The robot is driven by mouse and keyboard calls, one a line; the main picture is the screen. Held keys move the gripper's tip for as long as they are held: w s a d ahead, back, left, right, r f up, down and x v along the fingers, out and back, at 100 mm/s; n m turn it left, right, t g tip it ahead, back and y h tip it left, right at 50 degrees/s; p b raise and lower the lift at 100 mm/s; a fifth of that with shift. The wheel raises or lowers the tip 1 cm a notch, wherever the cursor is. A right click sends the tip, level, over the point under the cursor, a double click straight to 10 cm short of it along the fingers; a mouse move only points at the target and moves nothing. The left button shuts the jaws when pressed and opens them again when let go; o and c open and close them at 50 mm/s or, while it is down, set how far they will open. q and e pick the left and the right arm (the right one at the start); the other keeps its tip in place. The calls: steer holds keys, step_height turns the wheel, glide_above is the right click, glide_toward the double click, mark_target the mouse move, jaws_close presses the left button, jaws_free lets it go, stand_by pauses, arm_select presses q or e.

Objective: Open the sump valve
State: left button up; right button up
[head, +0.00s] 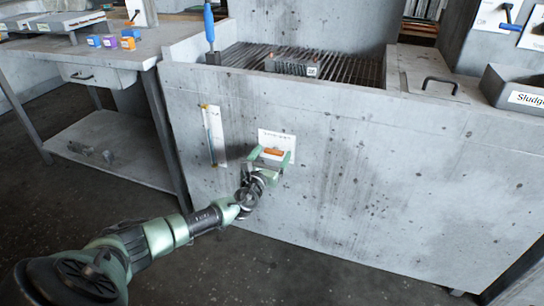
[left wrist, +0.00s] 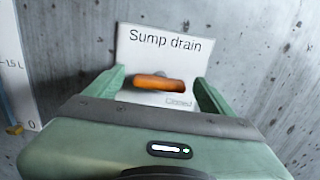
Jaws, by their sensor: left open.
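The sump valve is an orange handle (head: 273,152) on a white plate (head: 277,137) on the front of the grey concrete housing. In the left wrist view the plate (left wrist: 165,52) reads "Sump drain", with a small "Closed" label under the handle (left wrist: 158,83). The handle lies roughly level. My left gripper (head: 270,158) is open in front of the plate, and its two green fingers (left wrist: 160,88) stand on either side of the handle, apart from it as seen. Whether the fingertips touch the plate I cannot tell. My right gripper is not in view.
A level gauge (head: 212,135) is on the housing left of the plate. A grating (head: 335,72) with a blue-handled tool (head: 209,25) is above. A grey workbench (head: 90,50) stands left, and a sludge bin (head: 515,90) is at the right. The floor in front is clear.

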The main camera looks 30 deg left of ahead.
arm_select(q)
steer(key=c, duration=1.4)
